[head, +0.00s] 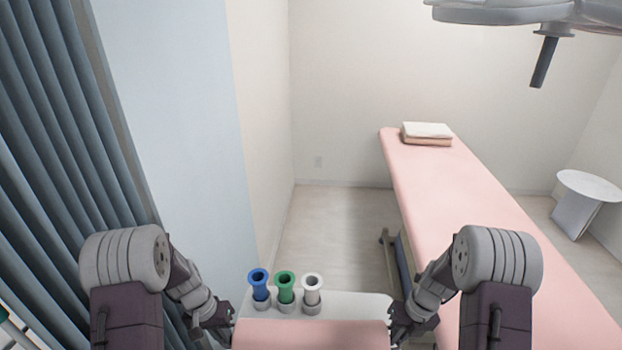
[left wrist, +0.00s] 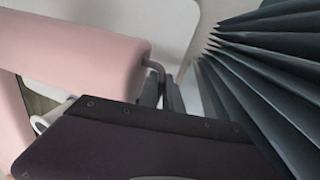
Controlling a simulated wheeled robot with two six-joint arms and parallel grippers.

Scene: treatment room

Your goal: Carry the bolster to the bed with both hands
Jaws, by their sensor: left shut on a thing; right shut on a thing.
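The pink bolster (head: 310,336) lies crosswise at the bottom of the head view, between my two grippers, its near side cut off by the frame. My left gripper (head: 226,322) is at its left end; the left wrist view shows the bolster (left wrist: 85,55) and my left gripper (left wrist: 165,92) shut on the grey handle at its end. My right gripper (head: 398,322) is shut at its right end. The bed (head: 470,190), with a pink top, stands ahead on the right. Whether the bolster touches the surface beneath cannot be told.
A pale tabletop (head: 365,304) behind the bolster bears blue (head: 260,288), green (head: 286,288) and white (head: 312,288) holders. Folded towels (head: 427,133) lie on the bed's far end. A curtain (head: 60,130) hangs left. A round white table (head: 588,187) stands right. Floor left of the bed is clear.

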